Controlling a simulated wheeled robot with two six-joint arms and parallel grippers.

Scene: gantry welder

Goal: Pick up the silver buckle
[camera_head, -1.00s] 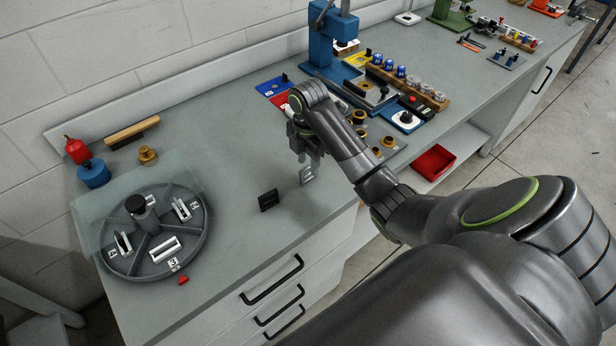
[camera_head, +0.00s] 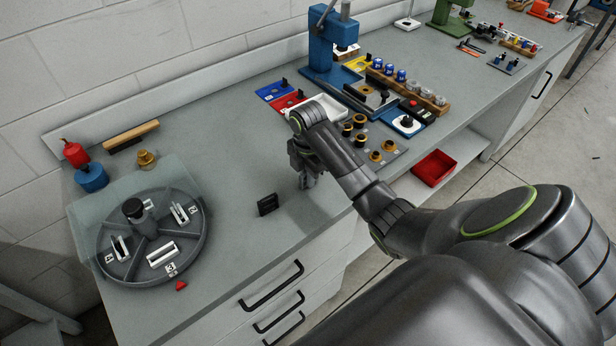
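My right gripper (camera_head: 306,178) points down at the bench top, right of the black buckle (camera_head: 268,204). It is low over the spot where the silver buckle stood a second ago. The silver buckle is now mostly or fully hidden by the fingers, and I cannot tell its edges from the grey fingertips. Whether the fingers are open or shut on it does not show. The black buckle stands upright on the grey bench (camera_head: 232,235), apart from the gripper. My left gripper is out of view.
A blue press (camera_head: 333,45) stands at the back.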

